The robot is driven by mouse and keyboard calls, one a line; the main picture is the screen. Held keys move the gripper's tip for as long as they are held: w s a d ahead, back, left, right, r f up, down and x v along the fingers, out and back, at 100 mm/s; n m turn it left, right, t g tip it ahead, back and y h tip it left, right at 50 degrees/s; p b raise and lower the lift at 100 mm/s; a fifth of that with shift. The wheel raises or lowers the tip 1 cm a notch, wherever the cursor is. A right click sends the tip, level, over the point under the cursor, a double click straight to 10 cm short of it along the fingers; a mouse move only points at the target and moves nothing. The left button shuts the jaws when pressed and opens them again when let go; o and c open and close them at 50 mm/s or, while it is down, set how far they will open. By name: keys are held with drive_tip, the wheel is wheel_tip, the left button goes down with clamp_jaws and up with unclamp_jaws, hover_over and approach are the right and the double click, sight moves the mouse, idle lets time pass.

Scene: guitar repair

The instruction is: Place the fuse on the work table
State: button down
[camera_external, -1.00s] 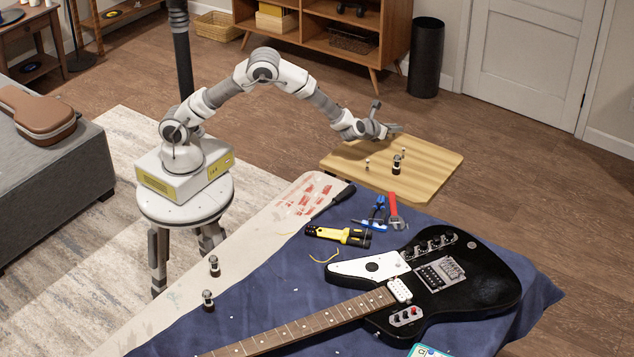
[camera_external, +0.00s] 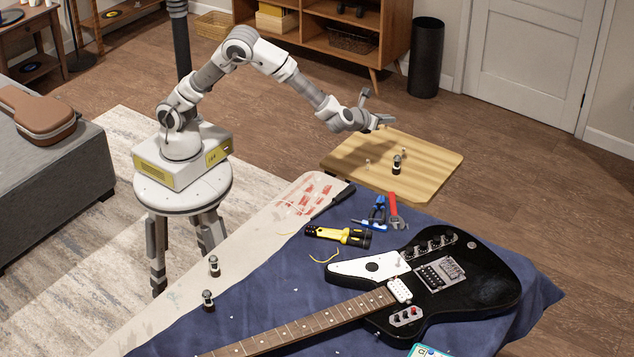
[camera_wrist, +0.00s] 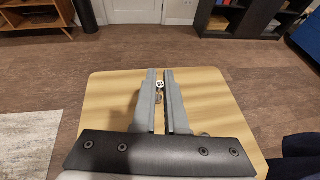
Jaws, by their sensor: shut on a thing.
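My gripper (camera_external: 384,122) is above the far edge of a small wooden table (camera_external: 345,166). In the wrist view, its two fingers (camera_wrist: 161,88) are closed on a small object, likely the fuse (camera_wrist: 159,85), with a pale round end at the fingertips. Most of it is hidden by the fingers, and it is too small to make out in the outside view. The wooden top also shows in the wrist view (camera_wrist: 100,110), below the fingers. The larger work table has a blue cloth (camera_external: 270,280) and a pale, stained strip (camera_external: 150,318).
A dark-based part (camera_external: 397,165) and small pale pieces (camera_external: 368,163) stand on the wooden top. The cloth bears a black guitar (camera_external: 490,285), a flashlight (camera_external: 338,236) and pliers (camera_external: 378,210).

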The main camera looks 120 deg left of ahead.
drive_tip(key=w+d+m+t+h, duration=0.1)
drive_tip(key=w+d+m+t, duration=0.15)
drive_tip(key=d, duration=1.05)
drive_tip(key=w+d+m+t+h+p, duration=0.1)
drive_tip(key=w+d, duration=0.3)
drive_tip(key=d, duration=0.9)
drive_tip(key=w+d+m+t, duration=0.2)
drive_tip(key=w+d, duration=0.2)
drive_tip(key=d, duration=0.9)
drive_tip(key=s+d+m+t+h, duration=0.15)
drive_tip(key=s+d, duration=0.35)
drive_tip(key=d, duration=0.6)
drive_tip(key=s+d+m+t+h, duration=0.15)
drive_tip(key=s+d, duration=0.35)
drive_tip(key=d, duration=0.7)
drive_tip(key=s+d+m+t+h, duration=0.15)
drive_tip(key=s+d, duration=0.35)
drive_tip(key=d, duration=0.6)
drive_tip(key=g+b, duration=0.1)
drive_tip(key=b, duration=0.1)
hover_over(260, 299)
wheel_tip(260, 299, down, 7)
drive_tip(key=shift+r, duration=0.1)
drive_tip(key=shift+f+b, duration=0.95)
drive_tip(key=shift+f, duration=1)
drive_tip(key=shift+f, duration=0.1)
